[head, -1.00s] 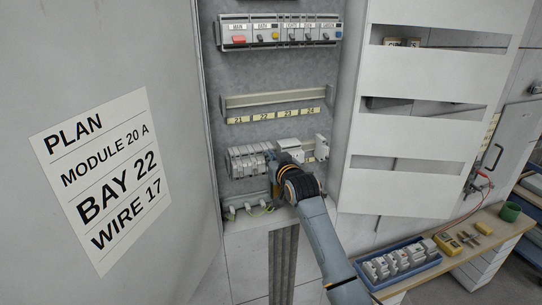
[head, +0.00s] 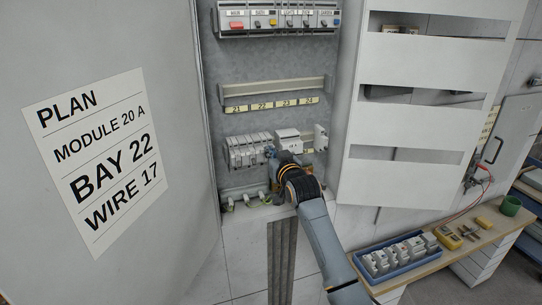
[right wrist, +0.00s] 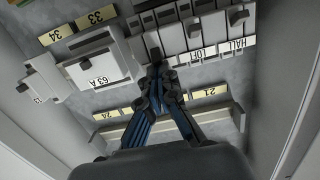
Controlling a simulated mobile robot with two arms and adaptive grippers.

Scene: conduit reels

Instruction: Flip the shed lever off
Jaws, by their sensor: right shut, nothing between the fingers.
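The lower row of grey breaker modules (head: 248,150) is in the middle of the head view. It shows upside down in the right wrist view (right wrist: 195,30), with dark levers and labels HALL and LOFT. My right gripper (head: 270,153) is at the right end of this row. In the right wrist view its fingers (right wrist: 158,70) are shut and empty, close to a module beside the LOFT label. They cover part of that module and its label. I cannot read a shed label, so I cannot tell which lever is the shed one. My left gripper is out of view.
A wider 63 A module (right wrist: 100,65) stands next to the fingers. An upper breaker row (head: 280,22) and an empty rail (head: 275,92) are above. The open white panel (head: 425,110) is at right. A blue tray (head: 400,262) of modules lies on the bench.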

